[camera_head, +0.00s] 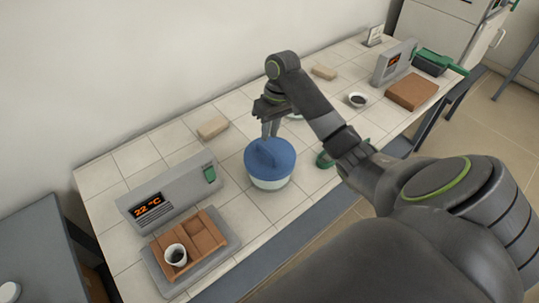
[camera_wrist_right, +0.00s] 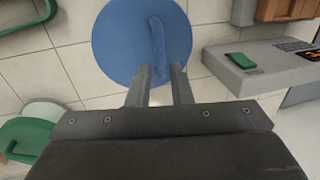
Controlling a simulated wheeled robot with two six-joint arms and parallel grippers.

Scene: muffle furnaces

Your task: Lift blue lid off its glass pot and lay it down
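The blue lid (camera_head: 268,154) is a round disc with a raised ridge handle, and it sits on the glass pot (camera_head: 271,184) near the middle of the tiled bench. My right gripper (camera_head: 269,130) points down at the lid's far edge in the head view. In the right wrist view its two fingers (camera_wrist_right: 160,70) are apart, one on each side of the near end of the ridge on the lid (camera_wrist_right: 120,42). Whether they touch the lid cannot be told. My left gripper is not in view.
A grey controller reading 22 °C (camera_head: 150,207) and a brown brick tray (camera_head: 203,230) with a white cup (camera_head: 175,255) stand left of the pot. A green item (camera_head: 325,159) lies to its right. A small bowl (camera_head: 358,99) and brown block (camera_head: 411,92) are farther right.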

